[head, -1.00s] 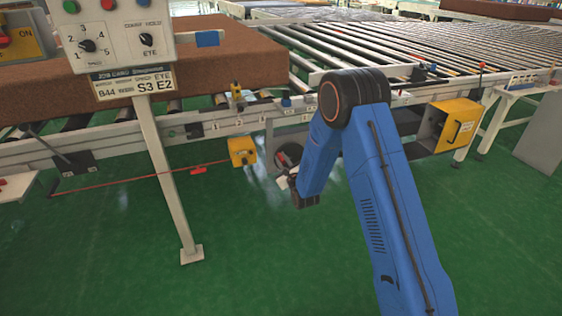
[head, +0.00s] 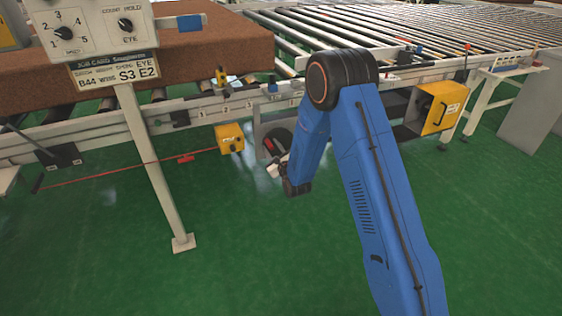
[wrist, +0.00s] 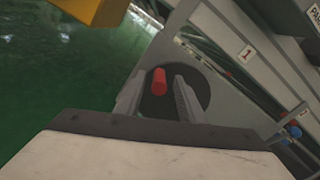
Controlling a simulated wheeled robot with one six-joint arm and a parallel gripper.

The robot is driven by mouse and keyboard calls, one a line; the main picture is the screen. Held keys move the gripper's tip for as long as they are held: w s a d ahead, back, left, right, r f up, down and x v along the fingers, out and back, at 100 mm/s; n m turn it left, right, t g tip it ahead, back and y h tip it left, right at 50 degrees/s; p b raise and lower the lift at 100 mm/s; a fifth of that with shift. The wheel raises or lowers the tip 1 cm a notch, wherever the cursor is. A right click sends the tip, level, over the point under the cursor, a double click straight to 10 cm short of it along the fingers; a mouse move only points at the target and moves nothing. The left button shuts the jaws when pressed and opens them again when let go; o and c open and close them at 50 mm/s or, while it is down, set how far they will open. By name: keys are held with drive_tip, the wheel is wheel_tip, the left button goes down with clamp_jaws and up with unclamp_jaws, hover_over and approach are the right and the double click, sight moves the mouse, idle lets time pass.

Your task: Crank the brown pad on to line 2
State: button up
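The brown pad (head: 195,62) lies on the roller line at the left in the head view, partly behind the control panel. A dark round crank disc (head: 280,138) with a red handle (head: 268,144) sits on the frame under the line. My gripper (head: 274,168) is at the disc, its fingers hard to make out there. In the wrist view my gripper (wrist: 158,95) is open. The red handle (wrist: 159,80) shows between its two fingers, in front of the dark disc (wrist: 193,88). I cannot tell whether a finger touches it.
The control panel (head: 104,35) stands on a post at left. A red cord (head: 120,172) runs to a yellow box (head: 229,138). Another yellow box (head: 436,107) is on the right. Empty rollers (head: 350,35) stretch behind. The green floor (head: 270,260) in front is clear.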

drive_tip(key=v, duration=1.5)
drive_tip(key=shift+s, duration=0.3)
drive_tip(key=shift+d+r, duration=0.1)
drive_tip(key=shift+d, duration=0.05)
drive_tip(key=w+a+n, duration=0.1)
drive_tip(key=w+n, duration=0.4)
drive_tip(key=n, duration=0.5)
drive_tip(key=w+a+n, duration=0.2)
drive_tip(key=w+n, duration=0.4)
drive_tip(key=n, duration=0.5)
drive_tip(key=w+a+n, duration=0.2)
drive_tip(key=w+n, duration=0.3)
drive_tip(key=n, duration=0.5)
drive_tip(key=shift+w+a+n, duration=0.2)
drive_tip(key=shift+w+n, duration=0.1)
